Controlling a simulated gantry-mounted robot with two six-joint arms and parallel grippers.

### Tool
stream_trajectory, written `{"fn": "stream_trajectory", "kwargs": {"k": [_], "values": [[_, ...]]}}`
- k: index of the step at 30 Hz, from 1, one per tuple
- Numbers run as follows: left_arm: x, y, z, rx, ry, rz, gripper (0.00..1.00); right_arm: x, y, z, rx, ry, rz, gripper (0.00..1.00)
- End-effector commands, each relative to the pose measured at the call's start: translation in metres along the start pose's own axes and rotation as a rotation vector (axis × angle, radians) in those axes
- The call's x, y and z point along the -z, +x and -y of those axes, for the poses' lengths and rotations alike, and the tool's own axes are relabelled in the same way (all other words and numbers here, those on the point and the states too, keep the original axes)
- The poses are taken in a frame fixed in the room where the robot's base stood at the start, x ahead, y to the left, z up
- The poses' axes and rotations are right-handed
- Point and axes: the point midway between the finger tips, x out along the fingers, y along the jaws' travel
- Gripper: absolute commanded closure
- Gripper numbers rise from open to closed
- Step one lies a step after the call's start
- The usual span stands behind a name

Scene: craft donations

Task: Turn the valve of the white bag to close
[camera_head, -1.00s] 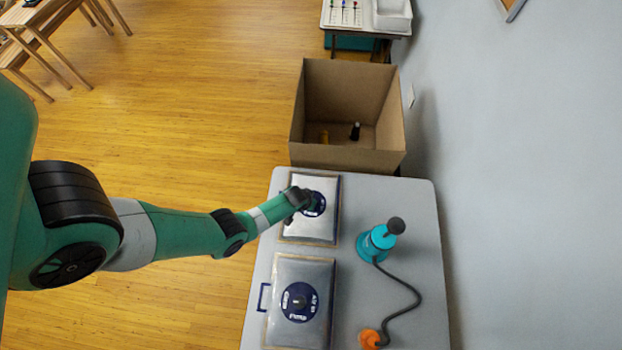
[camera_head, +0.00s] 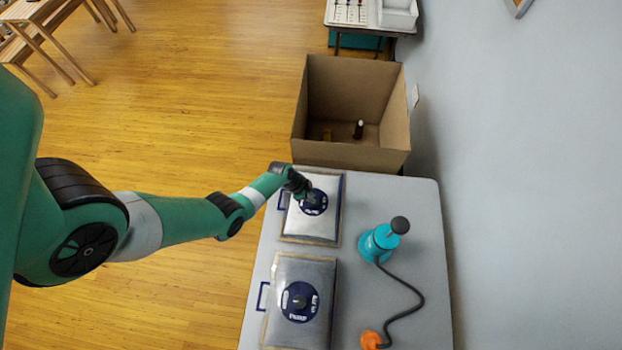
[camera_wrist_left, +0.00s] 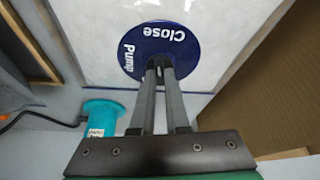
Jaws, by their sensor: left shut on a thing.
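The white bag (camera_head: 322,232) lies flat at the far end of the grey table, with a round dark blue valve label (camera_head: 314,203) on it. In the left wrist view the label (camera_wrist_left: 135,50) reads "Close" and "Pump". My left gripper (camera_head: 307,196) is over this label. In the left wrist view my left gripper's fingers (camera_wrist_left: 160,68) are shut on the small dark valve knob (camera_wrist_left: 158,61) at the label's middle. The fingers partly hide the knob, so its exact pointing is unclear. My right gripper is not in view.
A second bag (camera_head: 319,268) with a similar label lies nearer on the table (camera_head: 415,262). A teal pump (camera_head: 378,243) with a dark hose and orange end (camera_head: 370,339) stands to the right. An open cardboard box (camera_head: 345,155) stands beyond the table. A wall is at right.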

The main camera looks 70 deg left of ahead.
Motion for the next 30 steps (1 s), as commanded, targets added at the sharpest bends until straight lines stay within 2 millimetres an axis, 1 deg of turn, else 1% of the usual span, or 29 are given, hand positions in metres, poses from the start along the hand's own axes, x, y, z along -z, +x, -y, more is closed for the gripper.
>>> {"fn": "stream_trajectory", "kwargs": {"k": [6, 12, 28, 29, 30], "values": [[-0.0001, -0.0001, 0.0016, -0.052, 0.123, 0.002, 1.0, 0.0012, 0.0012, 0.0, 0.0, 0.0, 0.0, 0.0], [-0.0005, 0.0002, 0.002, -0.079, 0.19, 0.003, 1.0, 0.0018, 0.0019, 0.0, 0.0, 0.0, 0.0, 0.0], [-0.0006, 0.0004, 0.0018, -0.09, 0.217, 0.003, 1.0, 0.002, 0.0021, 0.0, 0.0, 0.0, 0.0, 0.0], [-0.0006, 0.0004, 0.0018, -0.09, 0.217, 0.003, 0.86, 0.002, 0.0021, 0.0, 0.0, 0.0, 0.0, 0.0], [-0.0006, 0.0004, 0.0018, -0.09, 0.217, 0.003, 0.79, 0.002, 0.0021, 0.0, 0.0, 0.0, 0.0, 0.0]]}}
